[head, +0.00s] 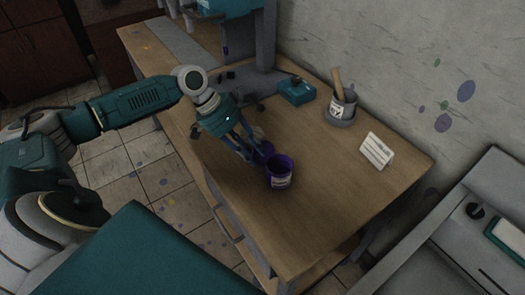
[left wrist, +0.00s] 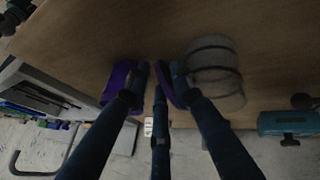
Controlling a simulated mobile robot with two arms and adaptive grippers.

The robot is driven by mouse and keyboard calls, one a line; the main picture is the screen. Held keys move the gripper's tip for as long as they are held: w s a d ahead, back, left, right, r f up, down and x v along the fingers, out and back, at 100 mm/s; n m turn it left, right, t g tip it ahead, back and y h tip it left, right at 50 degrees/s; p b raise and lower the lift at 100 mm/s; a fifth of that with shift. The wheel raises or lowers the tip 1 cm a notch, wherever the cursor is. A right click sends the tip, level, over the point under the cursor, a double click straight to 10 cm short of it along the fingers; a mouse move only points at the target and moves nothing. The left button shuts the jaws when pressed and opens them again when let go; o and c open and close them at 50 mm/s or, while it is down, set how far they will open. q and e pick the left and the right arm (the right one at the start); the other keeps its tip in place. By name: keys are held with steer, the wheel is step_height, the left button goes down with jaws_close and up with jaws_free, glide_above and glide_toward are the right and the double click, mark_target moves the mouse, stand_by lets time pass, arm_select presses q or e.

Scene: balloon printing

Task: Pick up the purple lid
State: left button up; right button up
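The purple lid (head: 264,150) is a dark purple piece by the fingertips of my left gripper (head: 247,152), beside an open purple container (head: 280,175) with a pale label. In the left wrist view the lid (left wrist: 168,88) looks thin and tilted, close against the right finger of my left gripper (left wrist: 159,72). The container (left wrist: 120,76) is just left of the left finger there. The fingers are close together around the lid's place and hide part of it. I cannot tell whether they grip it. My right gripper is in neither view.
A grey ribbed cylinder (left wrist: 215,72) stands close right of the fingers. On the wooden table (head: 335,205) are a tool cup (head: 343,105), a white card (head: 377,151) and a teal box (head: 297,92). The table's front right is clear.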

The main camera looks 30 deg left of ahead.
arm_select(q)
steer(key=shift+c, duration=0.7)
steer(key=c, duration=0.4)
jaws_close()
arm_select(e)
steer(key=shift+s+d+f, duration=0.1)
steer(key=shift+s+d, duration=0.05)
steer(key=shift+s, duration=0.8)
arm_select(q)
steer(key=shift+r, duration=0.1)
arm_select(e)
steer(key=shift+w, duration=0.1)
